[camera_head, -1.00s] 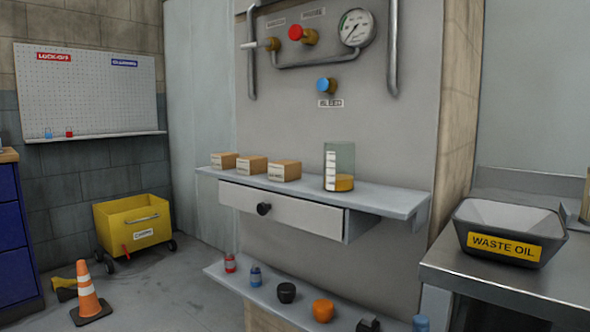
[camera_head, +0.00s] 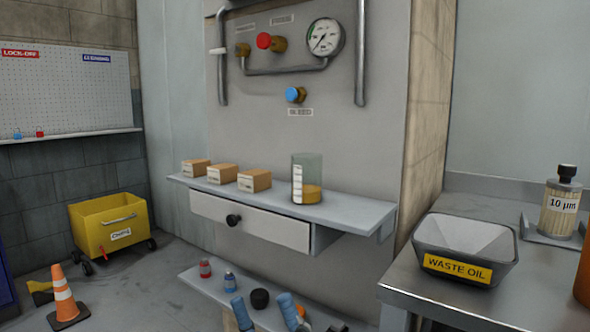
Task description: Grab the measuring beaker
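The measuring beaker (camera_head: 307,180) is a clear, upright container with white markings and amber liquid in its lower part. It stands on the upper grey shelf (camera_head: 350,207), right of the small boxes. Two blue, tilted fingertips, which look like those of my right gripper (camera_head: 265,310), rise from the bottom edge of the view. They are apart with nothing held between them, well below the beaker and in front of the lower shelf. The rest of this gripper is cut off. My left gripper is not in view.
Several cardboard boxes (camera_head: 223,177) stand left of the beaker. A drawer (camera_head: 255,222) with a black knob hangs under the shelf. The lower shelf (camera_head: 205,286) holds small red, blue and black items. A waste oil tray (camera_head: 463,250) is on the right bench. Valves and a gauge (camera_head: 325,37) are above.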

